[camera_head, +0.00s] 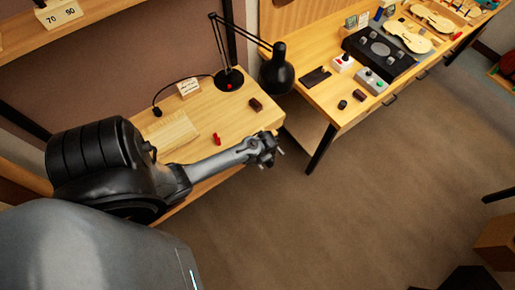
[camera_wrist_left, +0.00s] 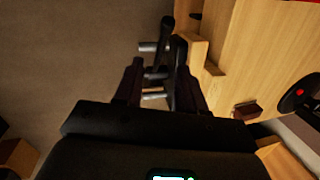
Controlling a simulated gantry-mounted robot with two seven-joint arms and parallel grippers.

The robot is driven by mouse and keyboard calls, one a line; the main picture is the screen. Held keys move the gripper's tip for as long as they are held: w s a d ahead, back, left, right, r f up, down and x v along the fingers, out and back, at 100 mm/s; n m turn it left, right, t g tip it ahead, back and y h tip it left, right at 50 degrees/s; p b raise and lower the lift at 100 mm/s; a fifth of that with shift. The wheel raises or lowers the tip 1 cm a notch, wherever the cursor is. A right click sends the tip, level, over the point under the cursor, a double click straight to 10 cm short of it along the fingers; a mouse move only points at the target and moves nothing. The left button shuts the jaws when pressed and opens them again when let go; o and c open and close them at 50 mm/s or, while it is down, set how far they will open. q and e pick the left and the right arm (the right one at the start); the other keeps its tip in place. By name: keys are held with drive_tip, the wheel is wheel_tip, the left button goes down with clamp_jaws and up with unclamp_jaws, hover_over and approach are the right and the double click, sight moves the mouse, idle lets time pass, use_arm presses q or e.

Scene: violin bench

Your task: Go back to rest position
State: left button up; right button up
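My left gripper (camera_head: 273,159) is at the end of the arm that comes in from the left. It hangs in the air by the front right corner of the small wooden bench (camera_head: 215,105). Its two fingertips stand apart with nothing between them. In the left wrist view the dark fingers of the left gripper (camera_wrist_left: 153,72) show over the brown floor, with the bench edge to the right. My right gripper is in neither view.
A black desk lamp (camera_head: 278,70), a red piece (camera_head: 216,139) and a dark block (camera_head: 256,104) are on the small bench. A longer bench (camera_head: 325,95) at the upper right carries violin parts and small devices. The floor (camera_head: 350,200) between is clear.

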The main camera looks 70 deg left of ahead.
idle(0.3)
use_arm(q)
drive_tip(key=s+d+f+p, duration=0.1)
drive_tip(key=s+d+f, duration=0.1)
drive_tip(key=s, duration=0.5)
drive_tip(key=s+d+r+m+p, duration=0.1)
drive_tip(key=d+r+m, duration=0.1)
drive_tip(key=d+r, duration=0.3)
drive_tip(key=d+r+t+h, duration=0.1)
drive_tip(key=d+r, duration=0.4)
drive_tip(key=r, duration=0.3)
drive_tip(key=w+d+r+t+p, duration=0.1)
drive_tip(key=d+r+t, duration=0.1)
drive_tip(key=d+r, duration=0.3)
drive_tip(key=d+r+t+h, duration=0.1)
drive_tip(key=d+r, duration=0.3)
drive_tip(key=r, duration=0.8)
drive_tip(key=shift+w+d+r+m+t+h, duration=0.3)
drive_tip(key=shift+d+t, duration=0.1)
